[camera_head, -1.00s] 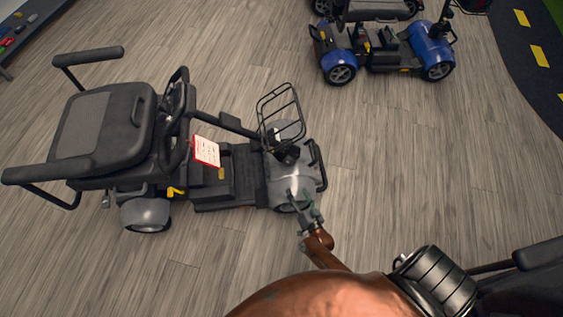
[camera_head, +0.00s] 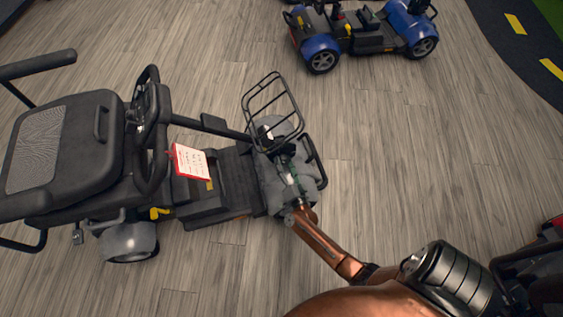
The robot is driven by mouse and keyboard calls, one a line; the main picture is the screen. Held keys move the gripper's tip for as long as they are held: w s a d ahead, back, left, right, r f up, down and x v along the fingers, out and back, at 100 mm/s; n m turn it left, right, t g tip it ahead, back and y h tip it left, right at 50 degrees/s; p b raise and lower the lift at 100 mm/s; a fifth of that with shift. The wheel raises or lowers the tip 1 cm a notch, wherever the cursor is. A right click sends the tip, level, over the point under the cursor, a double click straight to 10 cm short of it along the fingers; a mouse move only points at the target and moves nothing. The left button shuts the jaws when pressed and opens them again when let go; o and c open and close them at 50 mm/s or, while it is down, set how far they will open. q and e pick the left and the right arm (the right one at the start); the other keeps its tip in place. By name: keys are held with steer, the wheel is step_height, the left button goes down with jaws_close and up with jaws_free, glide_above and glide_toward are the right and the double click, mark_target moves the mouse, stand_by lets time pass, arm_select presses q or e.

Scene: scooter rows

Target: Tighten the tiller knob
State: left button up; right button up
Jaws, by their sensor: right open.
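A grey mobility scooter (camera_head: 220,180) stands at the left, its front end toward the middle of the view. Its dark tiller (camera_head: 222,127) runs from the handlebar (camera_head: 152,125) down to the front end, by the wire basket (camera_head: 270,105). My right gripper (camera_head: 288,165) is over the scooter's grey front cover (camera_head: 272,188), just below the basket, near the dark tiller base. It is open; its fingers are small and partly blend with the dark parts there. The tiller knob cannot be made out clearly. My left gripper is not in view.
A red-edged card (camera_head: 192,162) lies over the scooter's floor. The seat (camera_head: 65,150) is at the left. A blue scooter (camera_head: 365,32) stands at the top, and part of another dark one shows at the lower right. Wood floor between them is clear.

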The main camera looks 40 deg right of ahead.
steer(key=shift+w+d, duration=0.15)
steer(key=shift+w, duration=0.25)
steer(key=shift+c, duration=0.4)
steer(key=c, duration=1.1)
